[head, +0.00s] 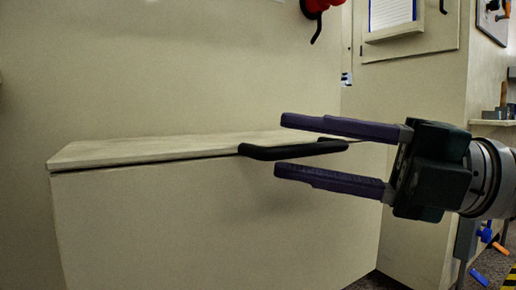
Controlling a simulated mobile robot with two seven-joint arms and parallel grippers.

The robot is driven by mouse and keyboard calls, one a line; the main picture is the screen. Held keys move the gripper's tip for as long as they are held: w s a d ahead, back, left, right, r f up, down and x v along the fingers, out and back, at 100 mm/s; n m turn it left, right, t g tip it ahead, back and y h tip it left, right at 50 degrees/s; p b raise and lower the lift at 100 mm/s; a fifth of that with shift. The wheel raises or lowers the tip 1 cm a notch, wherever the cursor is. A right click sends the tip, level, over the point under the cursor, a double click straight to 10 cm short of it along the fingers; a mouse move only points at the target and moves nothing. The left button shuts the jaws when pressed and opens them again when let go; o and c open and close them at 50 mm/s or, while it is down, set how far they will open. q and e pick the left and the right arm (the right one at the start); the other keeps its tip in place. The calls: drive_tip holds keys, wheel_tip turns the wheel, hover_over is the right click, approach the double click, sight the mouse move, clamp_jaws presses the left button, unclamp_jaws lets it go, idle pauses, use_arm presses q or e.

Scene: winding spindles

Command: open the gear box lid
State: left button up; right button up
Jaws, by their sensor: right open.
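The gear box (200,220) is a large cream box at the left and middle of the head view. Its lid (150,150) lies flat on top, with a thin dark gap along the front edge. A black bar handle (262,153) sits at the lid's front edge. My right gripper (278,145) comes in from the right with its two long purple fingers spread, one above and one below the handle in the picture. The handle shows between the fingers; I cannot tell whether they touch it. My left gripper is not in view.
A cream wall stands directly behind the box. A red thing with a black hook (318,15) hangs on it above. A cabinet with a paper sheet (392,12) is at upper right. Coloured tools (485,235) are at lower right. Space above the lid is free.

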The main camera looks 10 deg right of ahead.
clamp_jaws()
idle(0.3)
idle(1.1)
